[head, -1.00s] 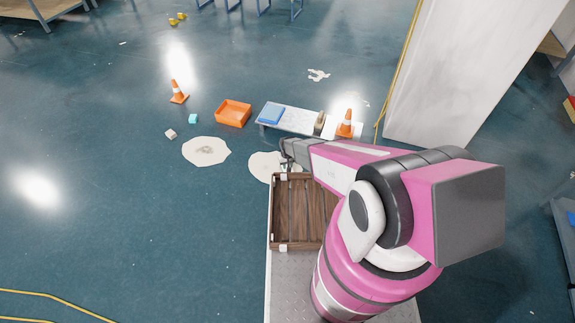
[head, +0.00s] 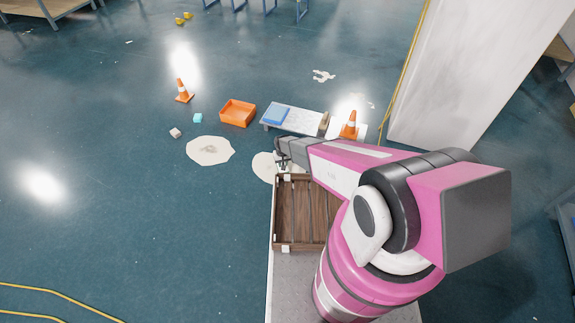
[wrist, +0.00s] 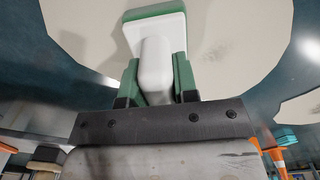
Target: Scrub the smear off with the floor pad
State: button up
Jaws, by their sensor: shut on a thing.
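In the wrist view my gripper (wrist: 157,66) has its green fingers shut on the white handle of the floor pad (wrist: 157,28), a white block with green edging. Behind the pad is a large pale patch (wrist: 235,45); I cannot tell if the pad touches it. In the head view my gripper (head: 282,155) is over the right pale patch (head: 262,168), just beyond the wooden crate; the pad is too small to make out. The left pale patch (head: 190,146) carries a faint grey smear (head: 209,150) near its middle.
The wooden crate (head: 275,215) sits on my base. Beyond the patches are a low bench (head: 300,122) with a blue item (head: 277,115), an orange bin (head: 238,113), two cones (head: 183,90) (head: 349,125) and small blocks (head: 175,132).

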jog(key=shift+w+a, duration=0.45)
jog(key=shift+a, duration=0.65)
jog(key=shift+w+a, duration=0.4)
jog(key=shift+a, duration=0.7)
jog(key=shift+w+a, duration=0.45)
jog(key=shift+a, duration=0.65)
jog(key=shift+w+a, duration=0.2)
jog(key=shift+a, duration=0.7)
jog(key=shift+f, duration=0.1)
jog(key=shift+d, duration=0.1)
jog(key=shift+s+d, duration=0.1)
jog(key=shift+d, duration=0.3)
jog(key=shift+s+d, duration=0.3)
jog(key=shift+d, duration=0.3)
jog(key=shift+s+d, duration=0.25)
jog(key=shift+d, duration=0.35)
jog(key=shift+s+d+r, duration=0.1)
jog(key=shift+s+d, duration=0.15)
jog(key=shift+d, duration=0.55)
jog(key=shift+s+d+r, duration=0.1)
jog(key=shift+s+d, duration=0.1)
jog(key=shift+d, duration=0.6)
jog(key=shift+s+d+f, duration=0.1)
jog(key=shift+s+d, duration=0.3)
jog(key=shift+d, duration=0.45)
jog(key=shift+s+d+f, duration=0.1)
jog(key=shift+s+d, duration=0.25)
jog(key=shift+d, duration=0.45)
